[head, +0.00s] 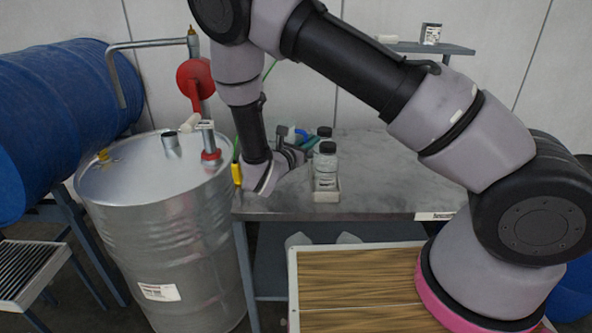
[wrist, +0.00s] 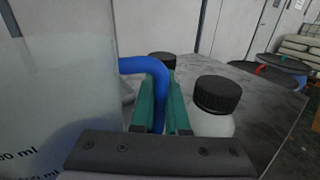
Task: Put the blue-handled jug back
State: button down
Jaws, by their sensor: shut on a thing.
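My gripper (head: 290,150) is at the left part of the grey workbench, beside the steel drum. In the wrist view its green fingers (wrist: 161,98) are shut on the blue handle of the jug. The jug (wrist: 62,105) is a large translucent vessel with dark ml marks, filling the left of the wrist view. In the head view my arm and gripper hide most of the jug, with only a little blue showing. I cannot tell whether its base touches the bench.
The steel drum (head: 160,240) with a red-fitted pipe stands left. The workbench (head: 385,190) is clear to the right. A small wall shelf (head: 450,48) hangs behind.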

jog(key=shift+f, duration=3.75)
jog(key=c, duration=1.2)
grip_release()
jog(key=v, duration=1.2)
jog(key=shift+d, duration=0.1)
jog(key=shift+s, duration=0.1)
